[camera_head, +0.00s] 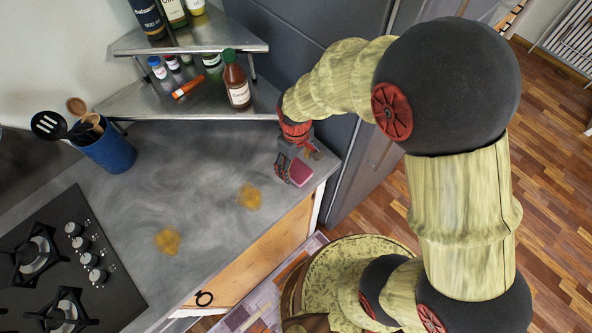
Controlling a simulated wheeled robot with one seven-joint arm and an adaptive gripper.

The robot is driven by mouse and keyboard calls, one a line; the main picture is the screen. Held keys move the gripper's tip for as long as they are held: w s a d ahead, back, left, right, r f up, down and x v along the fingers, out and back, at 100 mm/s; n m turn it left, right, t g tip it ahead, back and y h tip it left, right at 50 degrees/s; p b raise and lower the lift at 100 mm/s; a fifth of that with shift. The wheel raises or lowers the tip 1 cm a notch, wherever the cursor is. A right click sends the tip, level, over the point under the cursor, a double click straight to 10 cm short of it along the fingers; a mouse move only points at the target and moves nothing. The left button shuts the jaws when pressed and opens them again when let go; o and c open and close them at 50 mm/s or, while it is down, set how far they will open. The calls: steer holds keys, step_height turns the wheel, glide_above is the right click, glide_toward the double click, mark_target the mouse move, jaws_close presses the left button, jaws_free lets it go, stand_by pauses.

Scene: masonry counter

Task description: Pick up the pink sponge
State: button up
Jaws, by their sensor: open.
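The pink sponge (301,174) lies on the grey counter (200,215) near its right end, close to the front edge. My gripper (295,168) is open and right at the sponge, reaching down from above. Its fingers cover part of the sponge. I cannot tell whether the fingers touch it or whether the sponge sits fully between them.
Two yellow-brown stains (249,197) mark the counter. A black gas hob (75,265) is at the lower left, and a blue utensil holder (108,150) stands behind it. A corner shelf (190,97) holds a red-brown sauce bottle (236,82). A grey cabinet stands right of the counter.

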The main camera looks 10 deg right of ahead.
step_height(320, 180, down, 2)
steer(key=shift+f, duration=0.15)
steer(key=c, duration=0.8)
